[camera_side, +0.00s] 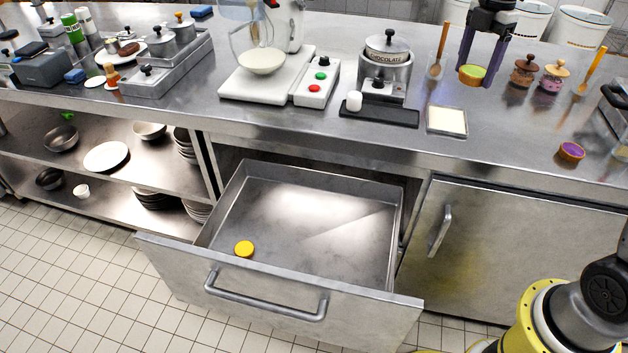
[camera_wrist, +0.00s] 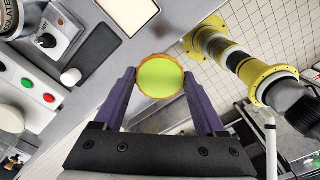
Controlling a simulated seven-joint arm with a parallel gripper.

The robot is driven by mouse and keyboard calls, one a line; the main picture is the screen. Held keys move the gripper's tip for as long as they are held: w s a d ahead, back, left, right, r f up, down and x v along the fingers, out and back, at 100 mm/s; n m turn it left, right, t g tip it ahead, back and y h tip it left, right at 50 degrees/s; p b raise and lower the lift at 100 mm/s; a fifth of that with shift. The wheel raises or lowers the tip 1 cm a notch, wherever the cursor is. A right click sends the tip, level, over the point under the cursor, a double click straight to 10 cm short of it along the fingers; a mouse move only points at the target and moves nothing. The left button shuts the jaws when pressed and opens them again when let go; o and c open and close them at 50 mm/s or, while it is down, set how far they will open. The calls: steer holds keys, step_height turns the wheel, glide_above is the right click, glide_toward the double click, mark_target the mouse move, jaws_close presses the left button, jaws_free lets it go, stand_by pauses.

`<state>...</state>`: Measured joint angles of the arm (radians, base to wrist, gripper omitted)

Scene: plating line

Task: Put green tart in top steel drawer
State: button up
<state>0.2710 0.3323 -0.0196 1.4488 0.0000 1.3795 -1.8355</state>
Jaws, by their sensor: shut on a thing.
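The green tart (camera_side: 472,75), with a yellow-green top and brown crust, is at the back of the steel counter in the side view. It also shows in the wrist view (camera_wrist: 160,79). My gripper (camera_side: 471,68) is shut on it, with one purple finger on each side. Whether the tart is clear of the counter I cannot tell. The top steel drawer (camera_side: 285,290) is pulled open below the counter. A round yellow thing (camera_side: 244,249) lies in its front left corner; the rest of its floor is bare.
A purple-topped tart (camera_side: 571,151) sits near the counter's right front edge. Two lidded jars (camera_side: 523,72) (camera_side: 552,77) stand right of my gripper.

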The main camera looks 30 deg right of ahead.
steer(key=s+a, duration=0.3)
steer(key=a, duration=2.8)
glide_above(297, 265)
steer(key=f, duration=4.8)
steer(key=shift+s+d+f, duration=0.1)
steer(key=shift+s+f, duration=0.1)
steer(key=shift+s, duration=0.05)
steer(key=shift+w+f, duration=0.2)
steer(key=shift+f, duration=1.55)
steer(key=shift+f, duration=0.15)
steer(key=o, duration=0.7)
steer(key=shift+o, duration=0.4)
